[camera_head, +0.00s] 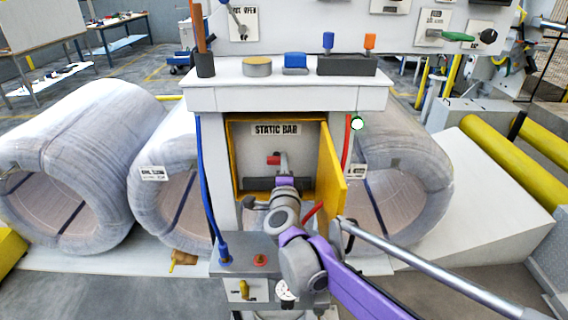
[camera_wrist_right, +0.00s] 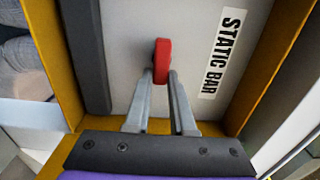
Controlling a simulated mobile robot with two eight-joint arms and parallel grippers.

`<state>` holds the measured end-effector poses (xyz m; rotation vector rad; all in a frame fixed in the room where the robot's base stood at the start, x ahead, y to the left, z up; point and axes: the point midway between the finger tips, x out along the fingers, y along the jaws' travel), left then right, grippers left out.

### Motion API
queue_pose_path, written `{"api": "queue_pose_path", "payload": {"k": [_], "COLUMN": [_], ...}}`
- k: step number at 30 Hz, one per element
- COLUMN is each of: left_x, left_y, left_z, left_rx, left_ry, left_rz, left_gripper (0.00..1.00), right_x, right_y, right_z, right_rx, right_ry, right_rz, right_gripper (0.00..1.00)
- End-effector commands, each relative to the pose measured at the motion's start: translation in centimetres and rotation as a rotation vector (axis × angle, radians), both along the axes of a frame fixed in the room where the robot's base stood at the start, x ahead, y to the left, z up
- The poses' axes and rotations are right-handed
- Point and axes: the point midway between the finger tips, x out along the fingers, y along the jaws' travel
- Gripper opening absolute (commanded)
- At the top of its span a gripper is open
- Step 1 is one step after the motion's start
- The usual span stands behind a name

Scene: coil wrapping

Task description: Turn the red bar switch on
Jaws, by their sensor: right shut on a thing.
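The red bar switch (camera_head: 273,160) sits inside an open yellow-framed box under a "STATIC BAR" label (camera_head: 275,129). In the right wrist view the red handle (camera_wrist_right: 162,60) stands out from the pale back panel. My right gripper (camera_wrist_right: 162,78) is shut on the red switch, with one grey finger on each side of its near end. In the head view my right gripper (camera_head: 282,167) reaches into the box, and its wrist hides the lower part of the opening. My left gripper is not in view.
The box's yellow door (camera_head: 332,180) stands open on the right, close beside my right arm. A small control box (camera_head: 245,262) with a knob and gauge is below. Large wrapped coils (camera_head: 75,150) stand on both sides. A white shelf (camera_head: 285,98) overhangs the box.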

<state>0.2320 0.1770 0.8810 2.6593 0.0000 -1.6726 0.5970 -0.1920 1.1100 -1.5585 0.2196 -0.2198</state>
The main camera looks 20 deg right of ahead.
Motion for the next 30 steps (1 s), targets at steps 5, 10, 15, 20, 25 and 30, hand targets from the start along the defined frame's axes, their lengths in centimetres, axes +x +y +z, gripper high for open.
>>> {"api": "queue_pose_path", "payload": {"k": [5,10,15,20,25,30], "left_x": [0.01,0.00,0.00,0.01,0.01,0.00], "left_y": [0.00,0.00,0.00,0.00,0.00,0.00], "left_z": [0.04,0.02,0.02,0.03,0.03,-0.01], "left_rx": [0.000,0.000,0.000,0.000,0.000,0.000], "left_ry": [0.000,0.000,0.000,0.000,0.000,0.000], "left_rz": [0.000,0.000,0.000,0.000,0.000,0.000], "left_gripper": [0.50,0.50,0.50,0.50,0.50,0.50], "right_x": [-0.01,-0.02,-0.02,-0.02,-0.01,-0.38], "right_y": [0.01,0.02,0.02,0.02,0.00,0.13], "right_z": [-0.06,-0.07,-0.07,-0.06,-0.05,-0.03], "right_rx": [0.015,0.017,0.016,0.014,0.014,0.013], "right_ry": [-0.004,-0.004,-0.003,-0.004,-0.004,-0.004], "right_rz": [0.000,0.000,0.000,0.000,0.000,0.001], "right_gripper": [0.00,0.00,0.26,0.53,0.53,0.53]}}
